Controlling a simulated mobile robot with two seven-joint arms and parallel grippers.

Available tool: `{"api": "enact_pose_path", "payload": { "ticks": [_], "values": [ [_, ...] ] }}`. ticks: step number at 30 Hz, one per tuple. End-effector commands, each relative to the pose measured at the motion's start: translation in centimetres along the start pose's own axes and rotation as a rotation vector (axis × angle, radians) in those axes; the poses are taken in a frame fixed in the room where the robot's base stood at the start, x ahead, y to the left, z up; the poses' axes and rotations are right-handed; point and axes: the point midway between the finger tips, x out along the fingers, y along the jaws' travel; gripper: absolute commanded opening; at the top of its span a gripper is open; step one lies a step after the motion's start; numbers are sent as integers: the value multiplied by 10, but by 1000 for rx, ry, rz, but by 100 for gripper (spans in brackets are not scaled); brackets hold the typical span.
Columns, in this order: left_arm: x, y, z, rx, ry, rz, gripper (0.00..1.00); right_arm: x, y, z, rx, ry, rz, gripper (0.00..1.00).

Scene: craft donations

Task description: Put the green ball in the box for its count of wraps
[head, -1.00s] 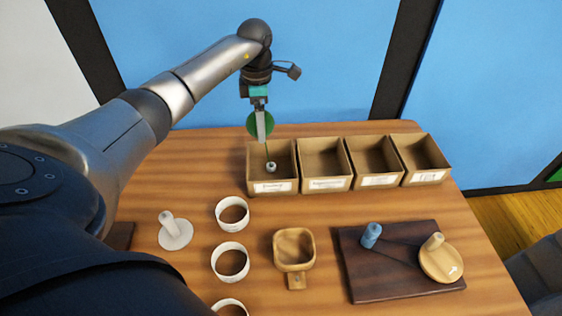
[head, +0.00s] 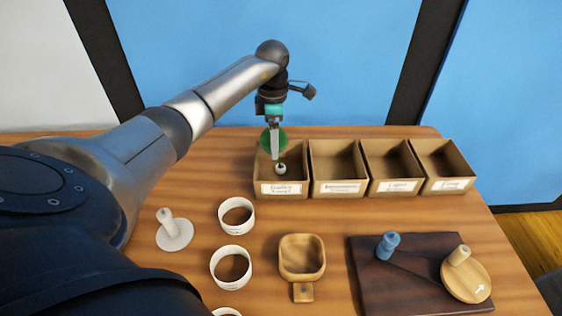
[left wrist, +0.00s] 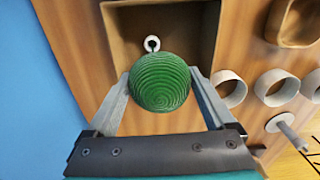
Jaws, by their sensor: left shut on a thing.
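The green ball (head: 273,139) is held by my left gripper (head: 274,148) above the leftmost of a row of open cardboard boxes. In the left wrist view the ball (left wrist: 160,81) sits between the two fingers, which press on its sides; fine curved wrap lines cover it. A small white ringed piece (left wrist: 152,43) shows just beyond the ball, and in the head view it appears over the leftmost box (head: 281,189). I cannot tell if it hangs or rests. The other boxes (head: 338,188), (head: 395,187) and (head: 446,185) stand to the right. Their labels are too small to read surely. My right gripper is out of view.
White rings (head: 237,226), a white peg on a disc (head: 174,235) and a wooden scoop-like dish (head: 302,267) lie nearer on the table. A dark board (head: 410,290) holds a blue peg (head: 388,245) and a wooden disc with a peg (head: 466,280). Bare table separates these from the boxes.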

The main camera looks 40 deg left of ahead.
Motion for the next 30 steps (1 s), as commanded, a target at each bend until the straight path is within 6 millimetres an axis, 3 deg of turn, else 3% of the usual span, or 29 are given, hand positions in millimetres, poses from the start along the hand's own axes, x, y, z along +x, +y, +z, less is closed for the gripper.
{"api": "enact_pose_path", "payload": {
  "ticks": [5,6,9,20,23,30],
  "values": [
    [-1,0,0,0,0,0,35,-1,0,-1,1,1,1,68],
    [-1,0,0,0,0,0,90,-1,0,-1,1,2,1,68],
    [-1,0,0,0,0,1,100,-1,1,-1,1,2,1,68],
    [-11,1,0,-1,-1,4,100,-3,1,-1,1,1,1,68],
    [-27,1,0,0,-1,4,100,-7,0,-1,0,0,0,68],
    [-86,1,0,0,-1,6,100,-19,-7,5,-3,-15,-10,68]
  ]
}}
